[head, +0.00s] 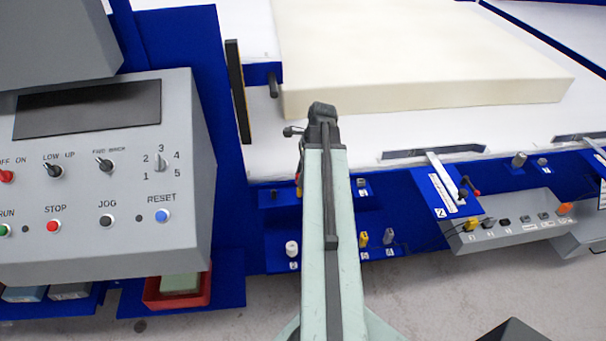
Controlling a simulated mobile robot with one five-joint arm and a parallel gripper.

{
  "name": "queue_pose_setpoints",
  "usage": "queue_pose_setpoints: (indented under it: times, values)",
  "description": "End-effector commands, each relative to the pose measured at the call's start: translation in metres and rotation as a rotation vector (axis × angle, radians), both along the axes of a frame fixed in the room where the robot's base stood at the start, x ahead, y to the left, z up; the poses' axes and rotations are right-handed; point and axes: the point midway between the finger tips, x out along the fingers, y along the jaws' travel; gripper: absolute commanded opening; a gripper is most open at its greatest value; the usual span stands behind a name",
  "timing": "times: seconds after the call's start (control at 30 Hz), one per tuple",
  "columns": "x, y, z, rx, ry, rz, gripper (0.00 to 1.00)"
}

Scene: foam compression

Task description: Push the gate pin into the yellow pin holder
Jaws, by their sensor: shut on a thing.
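My pale green arm reaches forward from the bottom centre and ends in a dark joint, with a small grey knob sticking out to its left. The jaws of my gripper do not show; the arm hides the space under and behind it. A small yellow upright piece (363,239), perhaps the yellow pin holder, stands on the blue panel just right of the arm. A grey peg (389,236) stands beside it. I cannot tell which piece is the gate pin; part of the panel is hidden behind the arm.
A grey control console (105,245) with knobs and buttons stands close on the left. A cream foam block (420,95) lies on the white bed (350,140) at the back. A numbered blue plate (445,190) and a grey switch box (520,230) are at the right.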

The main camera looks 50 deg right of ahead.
Motion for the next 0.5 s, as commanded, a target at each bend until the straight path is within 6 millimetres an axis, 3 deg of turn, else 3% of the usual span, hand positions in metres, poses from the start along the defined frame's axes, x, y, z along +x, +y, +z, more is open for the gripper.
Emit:
queue_pose_setpoints:
  times: [0.5]
  values:
    - [0.0004, 0.0005, -0.0097, 0.000, 0.000, 0.001, 0.00]
